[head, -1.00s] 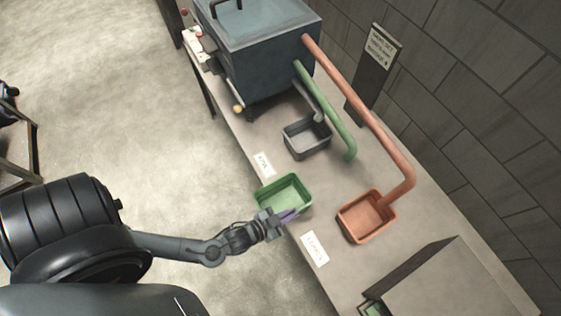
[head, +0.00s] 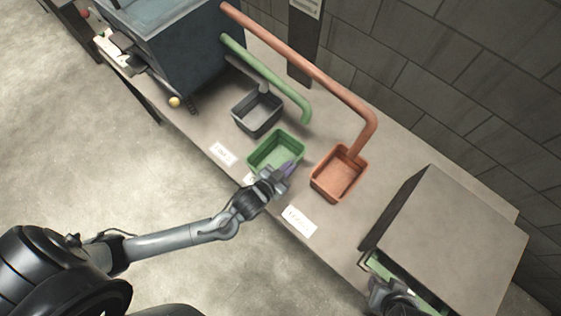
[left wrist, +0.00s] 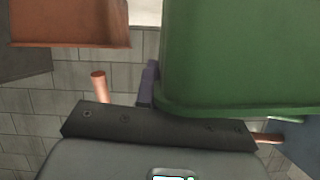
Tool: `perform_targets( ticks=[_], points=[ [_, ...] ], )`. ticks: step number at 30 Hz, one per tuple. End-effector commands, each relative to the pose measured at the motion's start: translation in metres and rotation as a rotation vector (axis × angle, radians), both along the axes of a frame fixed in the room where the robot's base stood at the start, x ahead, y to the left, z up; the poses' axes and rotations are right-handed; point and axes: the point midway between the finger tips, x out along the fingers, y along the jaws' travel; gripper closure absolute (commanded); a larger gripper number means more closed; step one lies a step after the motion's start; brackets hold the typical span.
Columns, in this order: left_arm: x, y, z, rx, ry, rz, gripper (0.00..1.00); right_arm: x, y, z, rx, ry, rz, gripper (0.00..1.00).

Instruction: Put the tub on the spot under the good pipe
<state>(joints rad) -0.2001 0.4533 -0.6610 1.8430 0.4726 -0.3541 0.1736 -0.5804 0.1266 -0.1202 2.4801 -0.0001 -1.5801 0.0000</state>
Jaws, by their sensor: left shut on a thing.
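My left gripper (head: 288,168) is shut on the near right wall of the green tub (head: 262,163). The tub is upright and open-topped, just short of the mouth of the green pipe (head: 270,75). I cannot tell whether its base touches the table. In the left wrist view the green tub (left wrist: 240,60) fills the upper right, beside a purple finger (left wrist: 148,85). An orange tub (head: 325,186) sits under the orange pipe (head: 315,75). A grey tub (head: 245,123) sits by the short grey pipe. My right gripper (head: 392,298) is partly visible at the bottom right; its fingers are unclear.
A dark blue tank (head: 170,50) stands at the back left. A grey box (head: 455,235) with something green under it stands at the right. White labels (head: 299,221) lie along the table's front edge. A sign (head: 305,40) stands by the brick wall.

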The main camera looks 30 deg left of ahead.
Motion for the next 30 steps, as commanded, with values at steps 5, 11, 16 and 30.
perform_targets(
  ticks=[5, 11, 16, 30],
  points=[
    [0.022, -0.004, -0.003, 0.001, -0.004, 0.001, 1.00, 0.000, 0.000, -0.016, 0.000, 0.000, 0.000, 0.57],
    [0.046, -0.008, -0.003, -0.001, -0.004, 0.002, 1.00, 0.000, 0.000, -0.031, 0.002, -0.001, -0.002, 0.57],
    [0.066, -0.012, -0.004, 0.000, -0.004, 0.000, 1.00, 0.000, 0.001, -0.044, 0.006, 0.000, -0.004, 0.57],
    [0.103, -0.019, -0.011, 0.000, 0.001, 0.000, 1.00, 0.000, 0.002, -0.070, 0.010, 0.000, -0.007, 0.57]
  ],
)
